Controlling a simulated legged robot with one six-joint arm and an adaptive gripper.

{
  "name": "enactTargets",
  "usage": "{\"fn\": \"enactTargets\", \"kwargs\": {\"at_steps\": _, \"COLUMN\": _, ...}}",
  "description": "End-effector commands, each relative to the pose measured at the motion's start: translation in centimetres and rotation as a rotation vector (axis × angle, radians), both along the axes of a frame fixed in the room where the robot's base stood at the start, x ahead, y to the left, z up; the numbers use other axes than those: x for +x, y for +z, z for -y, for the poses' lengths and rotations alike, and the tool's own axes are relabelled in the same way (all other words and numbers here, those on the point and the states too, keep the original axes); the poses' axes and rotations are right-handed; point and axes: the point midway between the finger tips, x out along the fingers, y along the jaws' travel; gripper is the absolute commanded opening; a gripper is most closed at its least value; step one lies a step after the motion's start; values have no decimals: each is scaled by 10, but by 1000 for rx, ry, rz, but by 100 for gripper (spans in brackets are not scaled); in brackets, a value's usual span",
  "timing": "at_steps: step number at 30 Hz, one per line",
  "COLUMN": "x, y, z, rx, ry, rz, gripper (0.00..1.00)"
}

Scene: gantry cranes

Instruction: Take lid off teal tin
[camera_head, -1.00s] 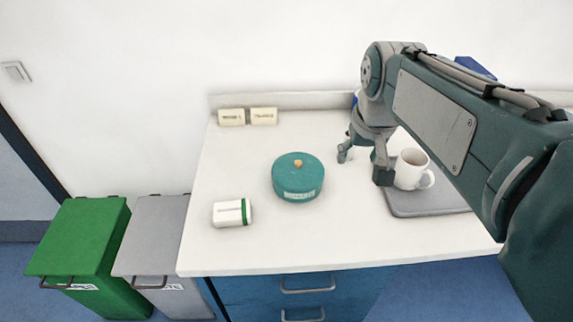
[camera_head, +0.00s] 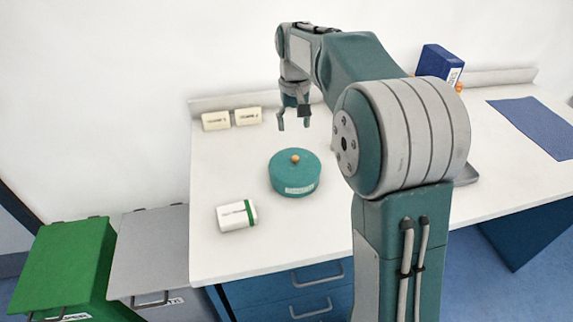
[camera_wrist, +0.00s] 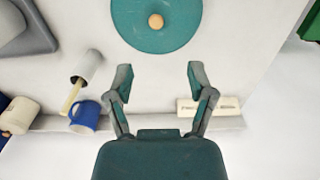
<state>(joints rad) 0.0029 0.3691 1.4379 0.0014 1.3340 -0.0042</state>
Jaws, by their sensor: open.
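The teal tin (camera_head: 294,178) is round and stands upright on the white counter, with its lid (camera_head: 284,161) on top. A small orange knob (camera_head: 295,158) sits at the lid's middle. In the wrist view the lid (camera_wrist: 178,32) lies at the top, with its knob (camera_wrist: 155,21) beyond my fingertips. My gripper (camera_head: 293,125) is open and empty, pointing down above the counter just behind the tin. It also shows open in the wrist view (camera_wrist: 158,72), with nothing between its fingers. The gripper is apart from the tin.
A white and green box (camera_head: 236,216) lies left of the tin. Green and grey bins stand left of the counter.

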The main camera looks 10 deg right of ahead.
Motion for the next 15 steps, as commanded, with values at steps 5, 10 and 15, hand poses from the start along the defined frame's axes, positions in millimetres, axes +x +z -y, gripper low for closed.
{"fn": "enactTargets", "kwargs": {"at_steps": 5, "x": 0, "y": -23, "z": 3, "rx": 2, "ry": -1, "rz": -5, "gripper": 70}}
{"fn": "enactTargets", "kwargs": {"at_steps": 10, "x": 0, "y": -48, "z": 1, "rx": 0, "ry": -1, "rz": -3, "gripper": 70}}
{"fn": "enactTargets", "kwargs": {"at_steps": 15, "x": -1, "y": -61, "z": -1, "rx": -2, "ry": -1, "rz": -2, "gripper": 70}}
